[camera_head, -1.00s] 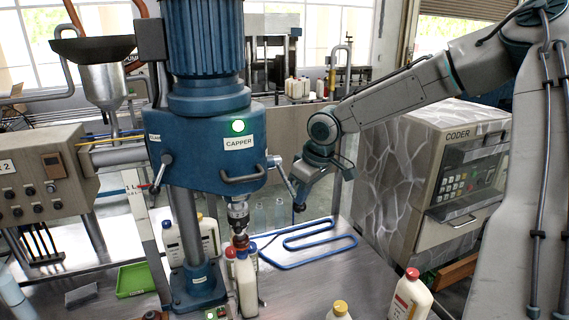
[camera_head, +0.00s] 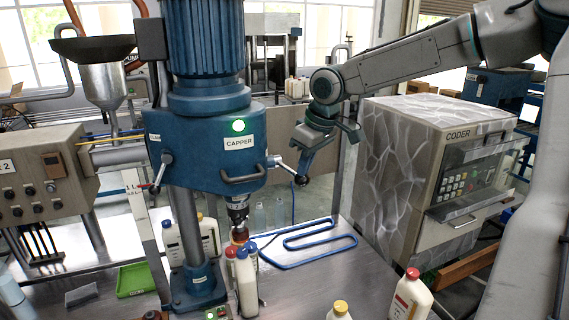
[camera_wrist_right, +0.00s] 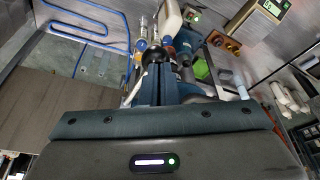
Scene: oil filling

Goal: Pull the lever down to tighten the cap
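The blue capper (camera_head: 215,150) stands on the bench with its green lamp lit. Its right-hand lever (camera_head: 284,168) slants slightly down to the right and ends in a black knob (camera_head: 301,180). My right gripper (camera_head: 303,172) reaches down to this knob. In the right wrist view the fingers (camera_wrist_right: 157,70) look closed around the black knob (camera_wrist_right: 158,50). The capper's chuck (camera_head: 238,212) hangs over a group of bottles. A white bottle (camera_head: 246,285) stands in front, below the chuck. Whether the chuck touches a cap is unclear. My left gripper is not in view.
More bottles with red (camera_head: 411,295) and yellow (camera_head: 339,312) caps stand at the bench's front. A blue looped tube (camera_head: 310,240) lies on the bench to the right. The coder (camera_head: 440,180) stands further right. A green tray (camera_head: 137,279) lies at left.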

